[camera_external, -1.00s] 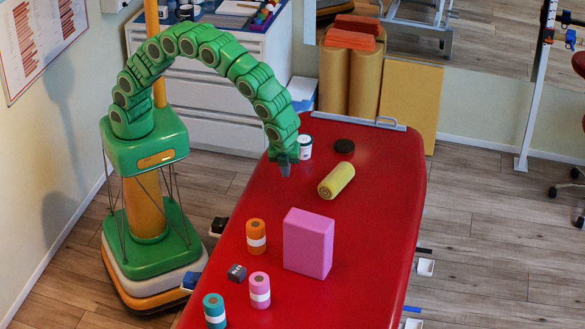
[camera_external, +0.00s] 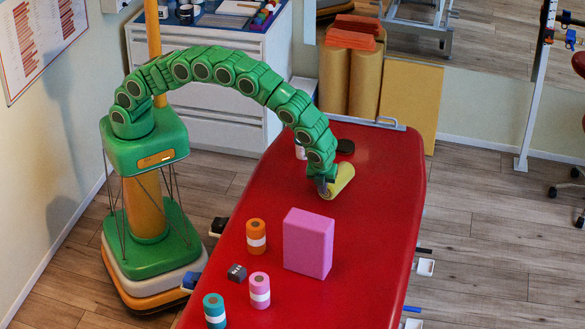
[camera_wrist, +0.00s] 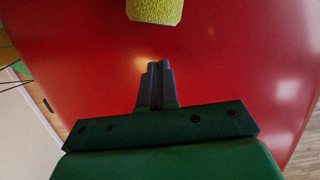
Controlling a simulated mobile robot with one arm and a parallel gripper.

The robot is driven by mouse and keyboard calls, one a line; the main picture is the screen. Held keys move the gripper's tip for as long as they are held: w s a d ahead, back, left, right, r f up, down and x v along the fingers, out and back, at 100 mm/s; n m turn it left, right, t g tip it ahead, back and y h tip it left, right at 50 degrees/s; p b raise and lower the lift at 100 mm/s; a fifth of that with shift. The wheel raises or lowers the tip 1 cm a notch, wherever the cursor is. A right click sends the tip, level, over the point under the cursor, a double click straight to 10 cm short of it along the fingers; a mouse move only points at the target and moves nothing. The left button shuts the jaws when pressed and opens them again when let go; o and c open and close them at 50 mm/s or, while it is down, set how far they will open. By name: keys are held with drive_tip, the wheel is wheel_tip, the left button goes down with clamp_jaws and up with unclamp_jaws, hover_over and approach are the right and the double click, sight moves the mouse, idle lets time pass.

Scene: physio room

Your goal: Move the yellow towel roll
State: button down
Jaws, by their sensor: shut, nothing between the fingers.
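The yellow towel roll (camera_external: 343,178) lies on its side on the red treatment table (camera_external: 262,205). My arm partly hides it in the external view. In the wrist view one end of the yellow towel roll (camera_wrist: 155,10) shows at the top edge, ahead of the fingers, with bare red table between. My gripper (camera_external: 324,190) is low over the table, beside the roll's near left end. In the wrist view the two fingers of my gripper (camera_wrist: 157,68) are together and empty. I cannot tell from the external view whether they touch the roll.
A pink block (camera_external: 308,243) stands nearer the front, with an orange roll (camera_external: 256,236), a pink roll (camera_external: 259,290), a teal roll (camera_external: 214,311) and a small dark box (camera_external: 237,272). A black disc (camera_external: 346,146) and a mostly hidden white jar (camera_external: 300,152) are behind. The table's right side is clear.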

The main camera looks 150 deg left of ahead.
drive_tip(key=s+a, duration=0.7)
drive_tip(key=shift+s+a+f, duration=0.15)
drive_tip(key=shift+s+f, duration=0.1)
drive_tip(key=shift+f, duration=0.65)
